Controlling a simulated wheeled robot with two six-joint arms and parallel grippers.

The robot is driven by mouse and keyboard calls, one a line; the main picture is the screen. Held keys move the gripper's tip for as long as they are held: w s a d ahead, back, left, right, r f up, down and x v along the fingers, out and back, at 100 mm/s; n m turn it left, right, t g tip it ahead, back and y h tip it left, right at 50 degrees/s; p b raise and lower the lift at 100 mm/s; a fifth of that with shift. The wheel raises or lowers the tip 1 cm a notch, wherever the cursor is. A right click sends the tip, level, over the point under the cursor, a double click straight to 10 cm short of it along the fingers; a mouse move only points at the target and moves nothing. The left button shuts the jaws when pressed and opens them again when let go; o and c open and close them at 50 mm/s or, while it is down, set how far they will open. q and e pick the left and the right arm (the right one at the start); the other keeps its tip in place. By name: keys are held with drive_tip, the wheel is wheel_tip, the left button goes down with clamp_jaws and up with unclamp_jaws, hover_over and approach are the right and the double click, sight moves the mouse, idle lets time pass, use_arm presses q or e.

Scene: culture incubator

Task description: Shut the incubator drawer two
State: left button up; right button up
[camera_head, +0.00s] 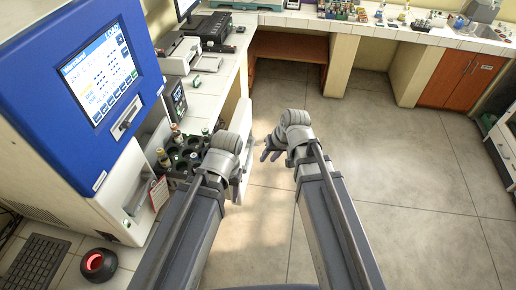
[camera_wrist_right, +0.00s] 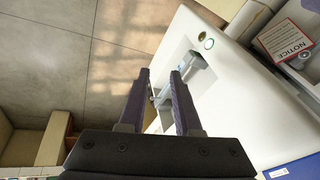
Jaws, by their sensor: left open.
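The incubator (camera_head: 75,85) is a blue and white unit with a lit screen, at the left of the head view. A drawer stands pulled out from it, with a dark rack of bottles (camera_head: 190,152) inside and a white front panel (camera_head: 245,118). No drawer number is legible. My left gripper (camera_head: 238,190) is open, low beside the drawer front; my wrist hides part of the drawer. My right gripper (camera_head: 270,154) is open and empty, to the right of the front. In the right wrist view, its fingers (camera_wrist_right: 159,76) are beside a white panel with a recessed grey handle (camera_wrist_right: 197,76); contact is unclear.
A white tiled counter (camera_head: 215,88) with instruments runs behind the drawer. A red NOTICE sign (camera_wrist_right: 288,40) is near the white panel. The floor (camera_head: 400,180) at the right is clear.

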drive_tip(key=w+d+m+t, duration=0.1)
drive_tip(key=w+d, duration=0.1)
drive_tip(key=w+d+t+y+b, duration=0.1)
drive_tip(key=w+d, duration=0.1)
drive_tip(key=w, duration=0.1)
drive_tip(key=w+d+m+t, duration=0.1)
drive_tip(key=w+d, duration=0.1)
drive_tip(key=w, duration=0.1)
drive_tip(key=shift+w+r+m+b, duration=0.2)
drive_tip(key=shift+r+m+b, duration=0.05)
drive_tip(key=shift+m+b, duration=0.05)
clamp_jaws()
use_arm(q)
wheel_tip(320, 180, down, 11)
drive_tip(key=b, duration=0.8)
drive_tip(key=shift+r, duration=0.2)
use_arm(e)
drive_tip(key=w+a+f, duration=0.5)
drive_tip(key=a+f, duration=0.2)
drive_tip(key=f, duration=0.1)
drive_tip(key=shift+w+a, duration=0.25)
drive_tip(key=shift+w, duration=0.15)
